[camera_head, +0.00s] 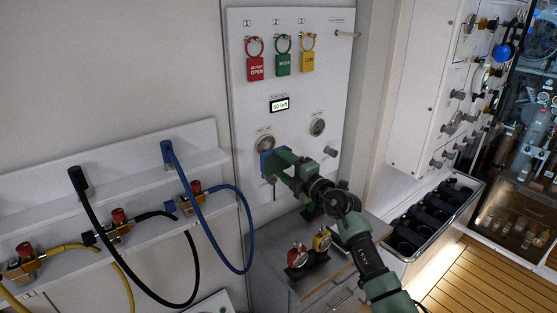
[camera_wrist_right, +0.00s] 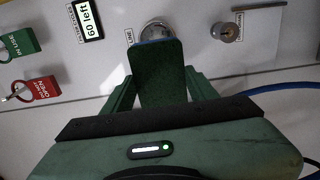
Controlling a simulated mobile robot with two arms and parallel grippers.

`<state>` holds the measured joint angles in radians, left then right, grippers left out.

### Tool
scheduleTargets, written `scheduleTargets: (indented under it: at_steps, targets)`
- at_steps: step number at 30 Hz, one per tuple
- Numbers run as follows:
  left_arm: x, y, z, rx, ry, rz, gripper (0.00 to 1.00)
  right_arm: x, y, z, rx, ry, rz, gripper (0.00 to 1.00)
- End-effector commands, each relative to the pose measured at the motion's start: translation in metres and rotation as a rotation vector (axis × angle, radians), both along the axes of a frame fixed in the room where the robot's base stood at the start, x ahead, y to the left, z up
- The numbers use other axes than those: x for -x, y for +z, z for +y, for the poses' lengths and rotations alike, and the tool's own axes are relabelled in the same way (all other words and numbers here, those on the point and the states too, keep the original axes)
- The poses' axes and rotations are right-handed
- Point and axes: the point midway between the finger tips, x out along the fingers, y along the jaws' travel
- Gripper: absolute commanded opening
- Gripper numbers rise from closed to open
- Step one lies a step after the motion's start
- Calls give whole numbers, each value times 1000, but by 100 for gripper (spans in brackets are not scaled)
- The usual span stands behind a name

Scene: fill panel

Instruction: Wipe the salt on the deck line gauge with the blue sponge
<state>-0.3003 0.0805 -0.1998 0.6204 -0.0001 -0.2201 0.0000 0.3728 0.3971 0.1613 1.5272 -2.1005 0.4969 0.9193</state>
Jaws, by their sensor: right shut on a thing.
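My right gripper (camera_head: 277,161) is shut on the blue sponge (camera_head: 265,164) and holds it upright at the panel, just below the deck line gauge (camera_head: 264,143). In the right wrist view the sponge (camera_wrist_right: 163,75) shows a dark green face and a thin blue edge, between the fingers of my right gripper (camera_wrist_right: 160,88). The gauge (camera_wrist_right: 155,30) is round and metal-rimmed there, and the sponge hides its lower part. I cannot make out salt on it, nor tell whether the sponge touches it. My left gripper is out of view.
The white panel (camera_head: 293,90) carries red, green and yellow tags, a small display (camera_head: 279,104) and a second round fitting (camera_head: 317,127). Blue, black and yellow hoses hang from the shelf (camera_head: 130,190) at left. Red and yellow fittings stand on the cabinet (camera_head: 285,232) below.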

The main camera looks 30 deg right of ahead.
Motion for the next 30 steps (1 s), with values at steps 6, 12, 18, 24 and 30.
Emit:
scheduleTargets:
  at_steps: [6,12,18,24,30]
  targets:
    - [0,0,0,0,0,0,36,2,0,0,-1,0,0,25]
    - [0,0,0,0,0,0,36,2,0,0,-1,0,0,25]
    - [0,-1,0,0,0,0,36,0,0,0,-1,0,-1,25]
    - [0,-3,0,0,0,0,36,-15,0,-2,-2,0,-2,25]
    - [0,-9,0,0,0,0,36,-37,-1,-3,-3,1,-1,25]
